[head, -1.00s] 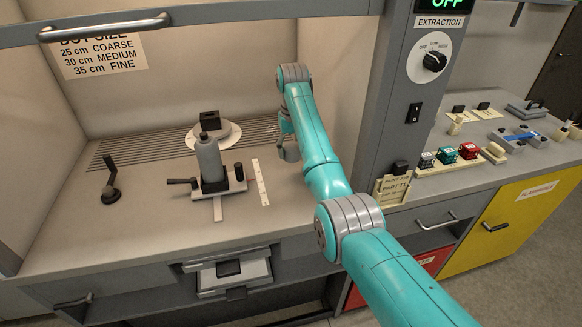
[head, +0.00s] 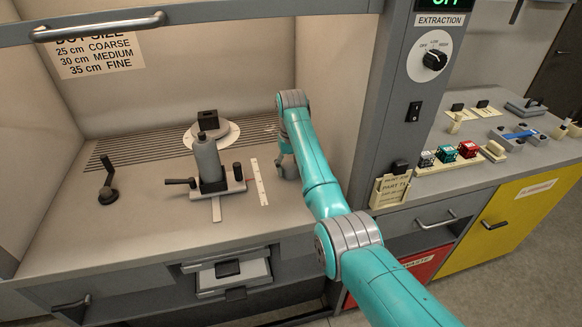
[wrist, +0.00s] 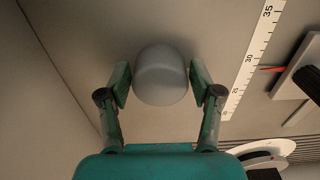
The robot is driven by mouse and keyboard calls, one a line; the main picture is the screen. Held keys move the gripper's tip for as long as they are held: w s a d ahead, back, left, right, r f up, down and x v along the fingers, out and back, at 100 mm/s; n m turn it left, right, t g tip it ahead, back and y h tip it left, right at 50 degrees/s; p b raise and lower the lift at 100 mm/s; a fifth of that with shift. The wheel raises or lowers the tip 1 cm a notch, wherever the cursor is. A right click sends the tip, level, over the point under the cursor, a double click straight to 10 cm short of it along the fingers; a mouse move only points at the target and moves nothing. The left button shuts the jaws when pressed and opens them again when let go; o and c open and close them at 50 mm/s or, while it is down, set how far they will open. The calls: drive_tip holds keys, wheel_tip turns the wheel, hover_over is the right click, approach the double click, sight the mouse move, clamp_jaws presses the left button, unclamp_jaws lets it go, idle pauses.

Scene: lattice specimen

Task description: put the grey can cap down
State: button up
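The grey can cap (wrist: 161,76) shows in the wrist view as a rounded grey piece between my two fingers. My gripper (wrist: 161,84) has one finger on each side of it, with what looks like a narrow gap at each side, so the fingers seem open around it. In the head view my gripper (head: 284,163) is low at the right side of the hood worktop, right of the white ruler. The cap (head: 290,168) is mostly hidden there by my arm and fingers. It appears to be at the worktop surface, though its base is hidden.
The ruler (head: 258,181) lies left of my gripper. Farther left, a grey bottle (head: 207,158) stands on a fixture with black knobs. A round white dial plate (head: 230,134) with a dark block is behind it. The hood's side wall (head: 343,120) is close on the right.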

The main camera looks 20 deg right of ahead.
sight(291, 166)
drive_tip(key=shift+o, duration=0.7)
drive_tip(key=shift+r, duration=0.1)
wheel_tip(291, 166, up, 12)
idle(0.3)
